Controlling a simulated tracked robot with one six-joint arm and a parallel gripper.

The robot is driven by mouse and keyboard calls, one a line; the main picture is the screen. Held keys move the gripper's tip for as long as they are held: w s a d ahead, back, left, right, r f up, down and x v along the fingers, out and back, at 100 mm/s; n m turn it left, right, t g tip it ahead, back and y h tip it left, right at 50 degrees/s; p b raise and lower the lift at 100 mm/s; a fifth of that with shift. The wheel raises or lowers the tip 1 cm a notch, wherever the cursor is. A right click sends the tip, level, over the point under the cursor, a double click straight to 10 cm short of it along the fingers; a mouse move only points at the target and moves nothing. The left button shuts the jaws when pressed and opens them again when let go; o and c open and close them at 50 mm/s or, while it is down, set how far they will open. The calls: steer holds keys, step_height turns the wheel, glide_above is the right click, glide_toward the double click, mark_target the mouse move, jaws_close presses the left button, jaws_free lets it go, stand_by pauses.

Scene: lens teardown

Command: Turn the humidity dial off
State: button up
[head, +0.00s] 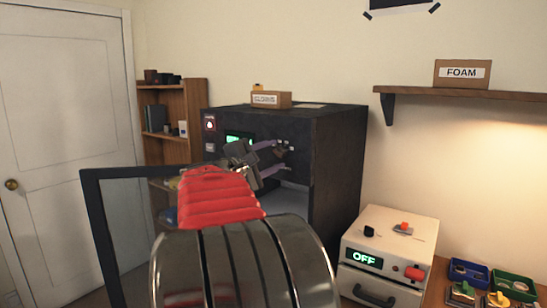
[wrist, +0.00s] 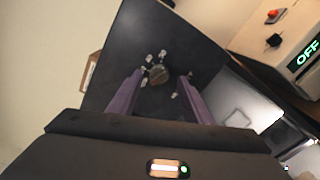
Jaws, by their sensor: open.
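The humidity dial is most likely the round dark knob (wrist: 157,75) on the black cabinet's front panel, ringed by small white marks too small to read. In the head view the knob (head: 281,152) is partly hidden by my gripper (head: 278,157). In the wrist view my gripper (wrist: 159,82) is open, its two purple fingers pointing at the panel on either side of the knob. I cannot tell whether the fingers touch it. The black cabinet (head: 338,155) has a lit green display (head: 238,136), mostly legible as a glow only.
The cabinet's framed glass door (head: 88,225) stands open at the left. A white box (head: 390,245) reading OFF stands at the right, beside blue (head: 468,272) and green (head: 514,285) trays. A labelled carton (head: 270,99) lies on the cabinet. A wall shelf (head: 470,93) holds a FOAM box.

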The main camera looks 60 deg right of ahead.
steer(key=w+a, duration=0.2)
steer(key=a, duration=1)
steer(key=shift+a, duration=0.3)
steer(key=a+f+m+t+y, duration=0.15)
steer(key=a+f+y, duration=0.25)
steer(key=a+f, duration=0.5)
steer(key=a+f+m+t+y, duration=0.15)
steer(key=a+f+y, duration=0.35)
steer(key=f, duration=0.7)
steer(key=s+a+f+t+y, duration=0.1)
steer(key=a+f+y, duration=0.1)
steer(key=a, duration=0.8)
steer(key=a+f+t+y, duration=0.2)
steer(key=a+y, duration=0.2)
steer(key=a, duration=0.6)
steer(key=s+a+f+t+y, duration=0.1)
steer(key=a+t+y, duration=0.1)
steer(key=a, duration=0.9)
steer(key=shift+s+f+y, duration=0.35)
steer(key=shift+f+y, duration=0.05)
steer(key=shift+c, duration=0.3)
